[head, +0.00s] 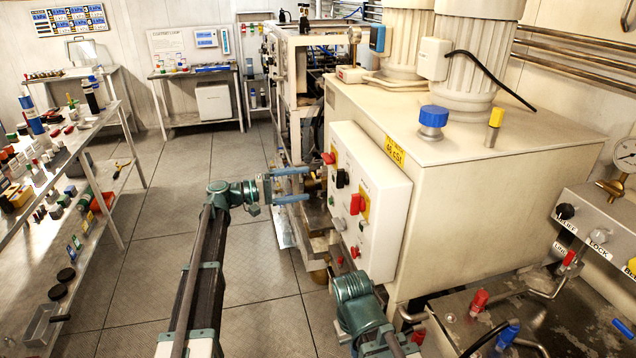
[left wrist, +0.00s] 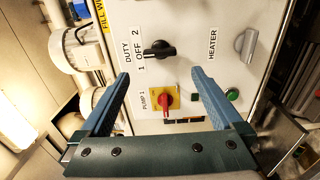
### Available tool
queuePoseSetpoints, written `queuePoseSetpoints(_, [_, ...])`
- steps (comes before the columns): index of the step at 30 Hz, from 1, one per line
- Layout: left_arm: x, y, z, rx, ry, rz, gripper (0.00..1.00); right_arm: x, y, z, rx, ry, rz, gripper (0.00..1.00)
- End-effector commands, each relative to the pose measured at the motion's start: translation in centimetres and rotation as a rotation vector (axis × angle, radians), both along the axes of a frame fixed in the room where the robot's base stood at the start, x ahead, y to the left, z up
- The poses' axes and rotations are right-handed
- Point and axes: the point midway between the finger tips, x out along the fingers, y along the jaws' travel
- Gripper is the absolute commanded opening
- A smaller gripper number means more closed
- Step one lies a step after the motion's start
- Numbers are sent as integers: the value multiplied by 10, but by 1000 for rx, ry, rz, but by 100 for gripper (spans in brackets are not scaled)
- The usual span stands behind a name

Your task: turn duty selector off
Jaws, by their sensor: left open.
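The duty selector (left wrist: 158,49) is a black knob on a white panel in the left wrist view. Its handle lies nearly level in that picture, with its left end close to the OFF label between 1 and 2. In the head view it appears to be the black knob (head: 342,178) on the control box. My left gripper (head: 308,185) is open and empty, facing the box. In the left wrist view its two blue fingers (left wrist: 158,80) stand apart, below the knob in the picture and not closed on it. The right gripper cannot be seen.
Beside the selector is a red pump 1 switch (left wrist: 166,100) on a yellow plate. A grey heater knob (left wrist: 245,45) and a green button (left wrist: 232,95) are to its right. The control box (head: 380,230) is mounted on a large cream housing (head: 470,190). Open floor lies left.

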Motion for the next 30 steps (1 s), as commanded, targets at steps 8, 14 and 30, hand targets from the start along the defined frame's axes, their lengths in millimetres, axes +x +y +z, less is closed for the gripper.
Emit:
queuePoseSetpoints(8, [-10, 29, 0, 0, 0, 0, 100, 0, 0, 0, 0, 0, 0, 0])
queuePoseSetpoints(14, [-11, 33, 0, 0, 0, -1, 100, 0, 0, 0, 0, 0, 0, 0])
queuePoseSetpoints(30, [-110, -20, -99, 457, 100, -77, 100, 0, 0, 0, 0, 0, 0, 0])
